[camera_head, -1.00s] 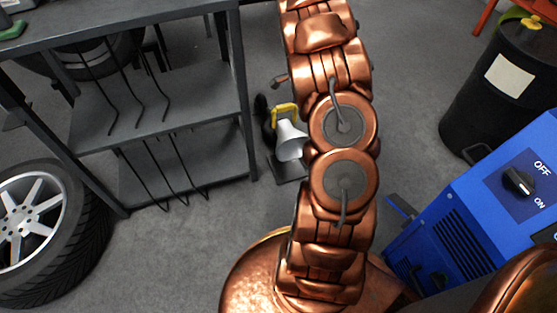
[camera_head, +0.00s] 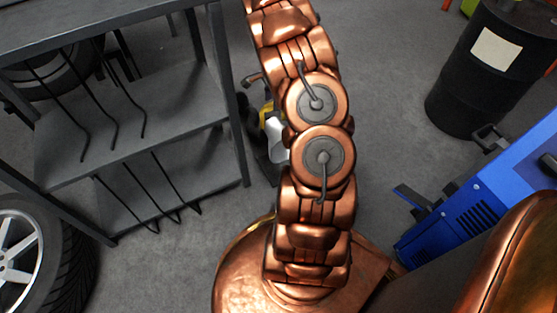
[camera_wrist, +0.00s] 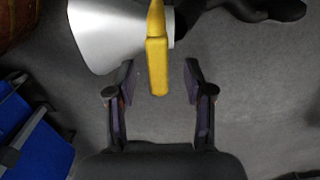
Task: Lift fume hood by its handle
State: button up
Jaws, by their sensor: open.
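The fume hood (camera_wrist: 100,32) is a pale metal funnel at the upper left of the wrist view. Its yellow handle (camera_wrist: 157,62) points down toward the gap between my fingers. My gripper is not clearly seen in the head view.
A grey metal shelf (camera_head: 135,140) with black hooked rods stands left of the hood. A blue machine (camera_head: 480,200) and a black barrel (camera_head: 480,90) stand at right. Grey floor between is clear.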

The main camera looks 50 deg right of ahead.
notch_tip(320, 180, down, 4)
jog(key=shift+s+a+r+b, duration=0.1)
jog(key=shift+b, duration=0.55)
grip_shut()
